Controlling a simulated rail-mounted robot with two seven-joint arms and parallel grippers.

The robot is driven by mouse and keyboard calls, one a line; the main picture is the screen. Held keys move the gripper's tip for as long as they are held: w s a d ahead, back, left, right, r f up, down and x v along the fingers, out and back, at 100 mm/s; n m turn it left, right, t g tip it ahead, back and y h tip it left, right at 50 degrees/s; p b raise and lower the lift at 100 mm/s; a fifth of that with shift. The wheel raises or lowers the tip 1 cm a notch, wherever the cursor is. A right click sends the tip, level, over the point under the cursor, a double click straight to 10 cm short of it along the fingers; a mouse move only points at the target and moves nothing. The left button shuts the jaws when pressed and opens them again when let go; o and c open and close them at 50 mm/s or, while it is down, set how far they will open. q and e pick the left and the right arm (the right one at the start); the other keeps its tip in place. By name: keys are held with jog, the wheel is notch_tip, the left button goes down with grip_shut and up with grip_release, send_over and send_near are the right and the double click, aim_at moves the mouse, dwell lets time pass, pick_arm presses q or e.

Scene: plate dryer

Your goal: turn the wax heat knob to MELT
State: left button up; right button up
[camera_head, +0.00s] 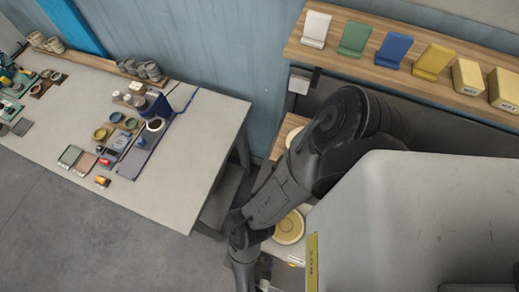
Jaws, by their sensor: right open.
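I cannot make out the wax heat knob or its MELT mark in this view. A dark arm of mine crosses the middle and runs down to the bottom edge, where my right gripper (243,276) shows only in part. Its fingertips are hard to see, and it appears to hold nothing. It is beside a lower surface with a round yellow disc (289,227), apart from the long bench at the left. My left gripper is out of view.
A wooden shelf (345,62) at upper right holds coloured stands and yellow blocks (467,76). Floor at lower left is clear.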

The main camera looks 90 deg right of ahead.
jog(key=shift+c, duration=0.2)
jog(key=c, duration=0.9)
jog(key=shift+m+t, duration=0.3)
jog(key=shift+m, duration=0.2)
jog(key=o, duration=0.9)
jog(key=shift+o, duration=0.2)
